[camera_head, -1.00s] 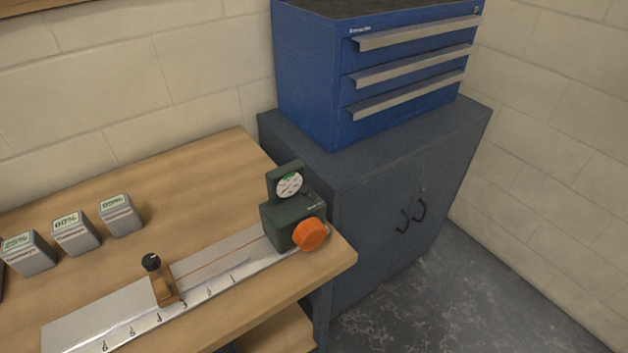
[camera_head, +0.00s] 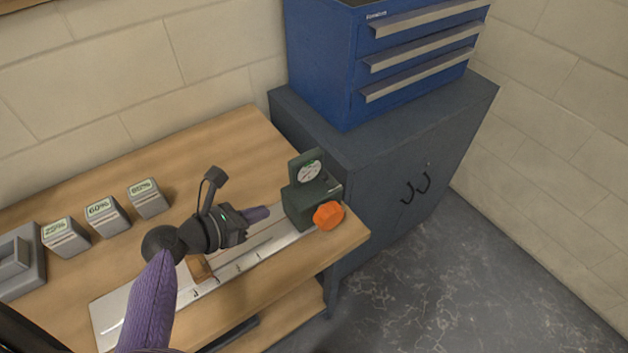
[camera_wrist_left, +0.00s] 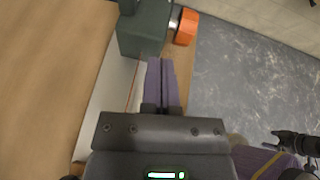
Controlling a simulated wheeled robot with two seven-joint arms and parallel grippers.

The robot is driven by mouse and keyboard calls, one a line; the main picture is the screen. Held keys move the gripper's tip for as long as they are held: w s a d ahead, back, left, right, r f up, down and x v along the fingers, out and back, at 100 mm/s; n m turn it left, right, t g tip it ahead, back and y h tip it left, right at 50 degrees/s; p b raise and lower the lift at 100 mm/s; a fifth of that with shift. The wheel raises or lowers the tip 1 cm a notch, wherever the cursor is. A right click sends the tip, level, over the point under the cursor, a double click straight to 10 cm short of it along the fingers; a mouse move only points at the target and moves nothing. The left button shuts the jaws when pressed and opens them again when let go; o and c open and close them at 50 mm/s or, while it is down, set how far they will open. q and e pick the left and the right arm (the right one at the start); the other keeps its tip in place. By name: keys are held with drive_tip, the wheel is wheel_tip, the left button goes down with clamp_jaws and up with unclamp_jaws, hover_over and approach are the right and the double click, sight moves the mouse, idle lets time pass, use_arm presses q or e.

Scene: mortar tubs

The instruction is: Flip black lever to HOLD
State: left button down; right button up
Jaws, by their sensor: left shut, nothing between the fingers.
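The dark green gauge box (camera_head: 308,203) sits at the right end of a metal rail, with a round white dial (camera_head: 309,172) and an orange knob (camera_head: 328,214). In the left wrist view, the box (camera_wrist_left: 146,32) and knob (camera_wrist_left: 186,27) are just beyond my fingertips. I cannot clearly make out a black lever or HOLD label. My left gripper (camera_head: 262,213) is shut and empty above the rail, left of the box; its purple fingers (camera_wrist_left: 161,68) point at it. What looks like my right gripper (camera_wrist_left: 296,142) is at lower right there, its jaws unclear.
The metal rail (camera_head: 110,310) carries a brown slider (camera_head: 200,270), partly hidden by my arm. Several grey blocks with percent labels, one reading 60% (camera_head: 107,220), stand at the left. A grey cabinet (camera_head: 385,190) with a blue drawer unit (camera_head: 325,65) stands right of the bench.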

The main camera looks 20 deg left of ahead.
sight(295, 209)
use_arm(q)
drive_tip(key=b+x, duration=0.3)
drive_tip(key=x, duration=0.6)
drive_tip(key=shift+w+d+f, duration=0.1)
drive_tip(key=shift+d+f, duration=0.05)
drive_tip(key=shift+f, duration=0.15)
drive_tip(key=shift+w+d+r, duration=0.25)
drive_tip(key=shift+w+d, duration=0.1)
drive_tip(key=shift+w, duration=0.3)
drive_tip(key=shift+w+d+r, duration=0.25)
drive_tip(key=shift+w+d, duration=0.1)
drive_tip(key=shift+w, duration=0.25)
drive_tip(key=shift+w+d+r, duration=0.25)
drive_tip(key=shift+w+d, duration=0.1)
drive_tip(key=shift+w, duration=0.3)
